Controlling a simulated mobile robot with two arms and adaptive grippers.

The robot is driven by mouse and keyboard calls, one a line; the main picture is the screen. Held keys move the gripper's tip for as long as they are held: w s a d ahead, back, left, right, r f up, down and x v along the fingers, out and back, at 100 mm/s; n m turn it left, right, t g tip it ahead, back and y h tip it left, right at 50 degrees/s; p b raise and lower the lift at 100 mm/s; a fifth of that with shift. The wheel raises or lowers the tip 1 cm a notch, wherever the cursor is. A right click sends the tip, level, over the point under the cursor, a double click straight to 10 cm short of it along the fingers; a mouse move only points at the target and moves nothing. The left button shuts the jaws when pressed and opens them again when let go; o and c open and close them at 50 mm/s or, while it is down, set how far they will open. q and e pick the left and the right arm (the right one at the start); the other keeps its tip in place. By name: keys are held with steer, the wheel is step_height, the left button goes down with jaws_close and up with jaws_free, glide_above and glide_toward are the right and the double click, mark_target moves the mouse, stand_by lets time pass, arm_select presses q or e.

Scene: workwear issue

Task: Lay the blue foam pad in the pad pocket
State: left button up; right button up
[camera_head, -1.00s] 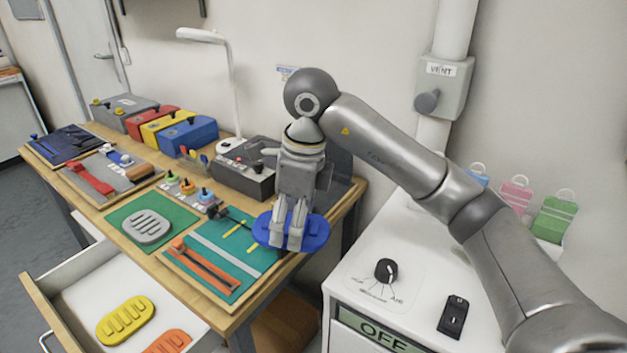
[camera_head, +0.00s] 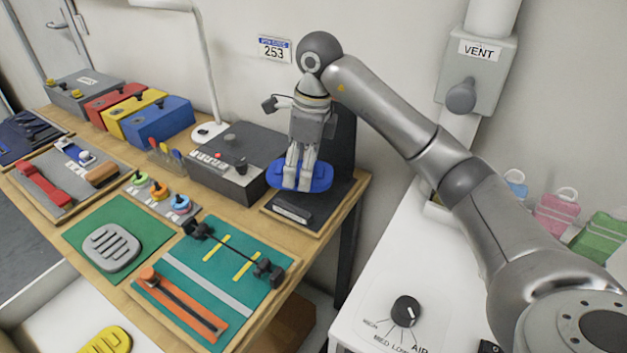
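The blue foam pad (camera_head: 322,178) is a flat oval at the back right of the table. My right gripper (camera_head: 297,186) points down with its fingers closed on the pad. The pad is over the base of a black stand (camera_head: 338,200); I cannot tell whether it touches it. The fingers hide the pad's middle. No part is clearly recognisable as the pad pocket. A grey ribbed oval pad (camera_head: 112,247) lies on a green mat (camera_head: 77,236). My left gripper is not in view.
A grey box with a black knob (camera_head: 229,165) stands just left of the held pad. A teal mat (camera_head: 222,275) with an orange strap and black fittings lies in front. A yellow pad (camera_head: 105,341) is in the open drawer. A white cabinet (camera_head: 372,290) stands at the right.

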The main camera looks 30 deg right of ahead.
glide_above(312, 193)
steer(key=f, duration=0.5)
steer(key=shift+s+a+f+p, duration=0.1)
steer(key=shift+s+f+p, duration=0.05)
steer(key=shift+s+p, duration=0.15)
steer(key=f, duration=0.1)
steer(key=f+p, duration=0.1)
steer(key=f, duration=0.1)
steer(key=shift+w+d, duration=0.2)
steer(key=shift+d, duration=0.1)
steer(key=shift+f, duration=0.45)
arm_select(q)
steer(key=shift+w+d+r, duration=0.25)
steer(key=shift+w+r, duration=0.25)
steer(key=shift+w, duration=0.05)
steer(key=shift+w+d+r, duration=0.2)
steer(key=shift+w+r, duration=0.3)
arm_select(e)
steer(key=shift+f, duration=0.1)
steer(key=shift+f, duration=0.15)
steer(key=o, duration=0.7)
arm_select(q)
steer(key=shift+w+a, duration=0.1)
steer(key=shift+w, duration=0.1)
arm_select(e)
steer(key=shift+r, duration=0.2)
